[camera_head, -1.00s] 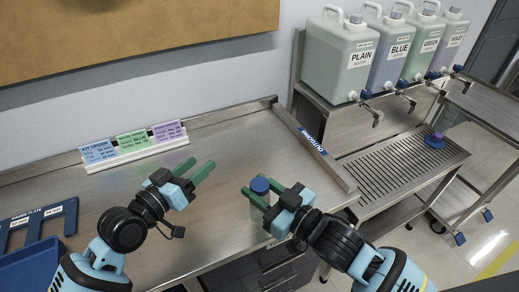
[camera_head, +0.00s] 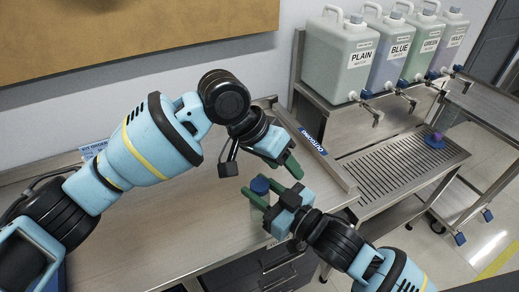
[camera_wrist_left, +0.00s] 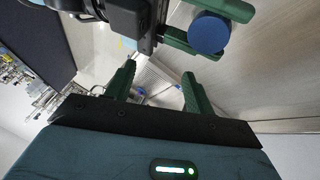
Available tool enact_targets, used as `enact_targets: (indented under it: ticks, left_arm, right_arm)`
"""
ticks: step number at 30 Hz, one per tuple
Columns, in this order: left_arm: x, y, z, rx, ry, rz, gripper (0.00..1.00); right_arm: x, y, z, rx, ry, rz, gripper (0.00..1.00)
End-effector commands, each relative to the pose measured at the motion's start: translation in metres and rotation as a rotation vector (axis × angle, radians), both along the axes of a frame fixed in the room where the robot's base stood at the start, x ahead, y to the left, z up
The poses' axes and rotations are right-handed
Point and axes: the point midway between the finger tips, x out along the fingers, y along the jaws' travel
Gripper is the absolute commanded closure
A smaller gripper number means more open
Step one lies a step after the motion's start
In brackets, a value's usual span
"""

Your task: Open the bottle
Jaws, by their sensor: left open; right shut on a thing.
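The bottle (camera_head: 257,214) stands upright near the front edge of the steel bench, with a blue cap (camera_head: 260,185) on top. My right gripper (camera_head: 258,197) is shut on the bottle, its green fingers below the cap. My left gripper (camera_head: 292,166) is open and empty, a little above and right of the cap in the head view, its arm reaching over the bench. In the left wrist view the cap (camera_wrist_left: 208,35) shows from above between the right gripper's green fingers, beyond and to the right of my left gripper's fingers (camera_wrist_left: 158,77). The left fingers do not touch the cap.
The bench (camera_head: 200,222) is mostly clear around the bottle. A raised rail marked OUTGOING (camera_head: 318,150) borders its right side. Labelled jugs, such as PLAIN (camera_head: 342,58), stand on a shelf behind a slotted drain tray (camera_head: 400,165). My left arm hides most of the order cards (camera_head: 92,150).

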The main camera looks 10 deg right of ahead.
Motion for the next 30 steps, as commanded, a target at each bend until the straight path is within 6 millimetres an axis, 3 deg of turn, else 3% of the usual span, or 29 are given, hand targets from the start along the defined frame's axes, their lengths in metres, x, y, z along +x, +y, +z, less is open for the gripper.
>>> enact_targets:
  ticks: [9, 17, 24, 30]
  left_arm:
    - [-0.006, 0.029, 0.031, 0.411, 0.003, 0.002, 0.46]
    - [-0.006, 0.044, 0.045, 0.547, 0.0, 0.029, 0.46]
    - [-0.006, 0.045, 0.042, 0.554, 0.0, 0.03, 0.46]
    - [-0.006, 0.045, 0.021, 0.553, 0.003, 0.028, 0.46]
  right_arm:
    - [0.0, 0.0, 0.0, 0.001, -0.001, 0.0, 1.0]
    - [0.0, 0.0, 0.0, 0.001, -0.001, 0.0, 1.0]
    - [0.0, 0.0, 0.0, 0.001, -0.001, 0.0, 1.0]
    - [0.0, 0.0, 0.0, 0.001, -0.001, 0.0, 1.0]
